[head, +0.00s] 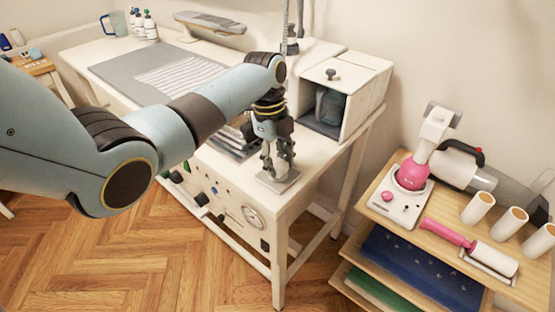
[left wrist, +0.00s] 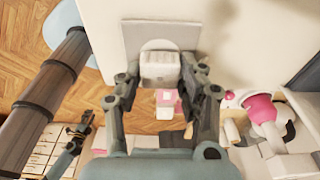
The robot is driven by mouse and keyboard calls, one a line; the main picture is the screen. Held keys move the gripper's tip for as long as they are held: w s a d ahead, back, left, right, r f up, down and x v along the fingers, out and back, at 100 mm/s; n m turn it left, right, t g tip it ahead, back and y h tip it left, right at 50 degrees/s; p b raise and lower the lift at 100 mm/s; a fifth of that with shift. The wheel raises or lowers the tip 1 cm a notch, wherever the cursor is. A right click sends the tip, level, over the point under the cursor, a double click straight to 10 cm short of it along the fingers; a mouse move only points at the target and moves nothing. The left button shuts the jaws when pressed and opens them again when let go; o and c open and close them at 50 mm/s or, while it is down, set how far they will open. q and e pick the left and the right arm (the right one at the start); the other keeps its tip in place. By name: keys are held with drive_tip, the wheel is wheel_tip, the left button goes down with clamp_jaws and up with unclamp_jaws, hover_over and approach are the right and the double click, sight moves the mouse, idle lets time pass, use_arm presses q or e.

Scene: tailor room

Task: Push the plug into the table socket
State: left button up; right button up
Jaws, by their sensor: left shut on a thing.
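My left gripper (head: 277,170) reaches down over the front right corner of the white table (head: 310,160). Below its fingers, a pale square plate (head: 279,183), which looks like the table socket, lies flat at the corner. In the left wrist view, the left gripper (left wrist: 162,85) is shut on a white plug (left wrist: 160,66), with a finger on each side. The plug is in front of the plate (left wrist: 140,32) and in line with its round part. I cannot tell whether they touch. A small jointed thing (left wrist: 75,138) at lower left looks like my right gripper; its fingers are unclear.
A white open-fronted box (head: 345,95) stands behind the gripper on the table. Flat stacked plates (head: 232,140) lie left of it. A wooden trolley (head: 395,212) with a pink-based tool, a pink-handled roller and white tubes stands to the right. Floor is free in front.

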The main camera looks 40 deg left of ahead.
idle(0.7)
use_arm(q)
drive_tip(key=shift+f, duration=0.55)
idle(0.3)
drive_tip(key=o, duration=1.2)
drive_tip(key=shift+c, duration=0.2)
wheel_tip(320, 180, up, 12)
drive_tip(key=a, duration=0.1)
drive_tip(key=shift+a, duration=0.4)
drive_tip(key=shift+f, duration=0.15)
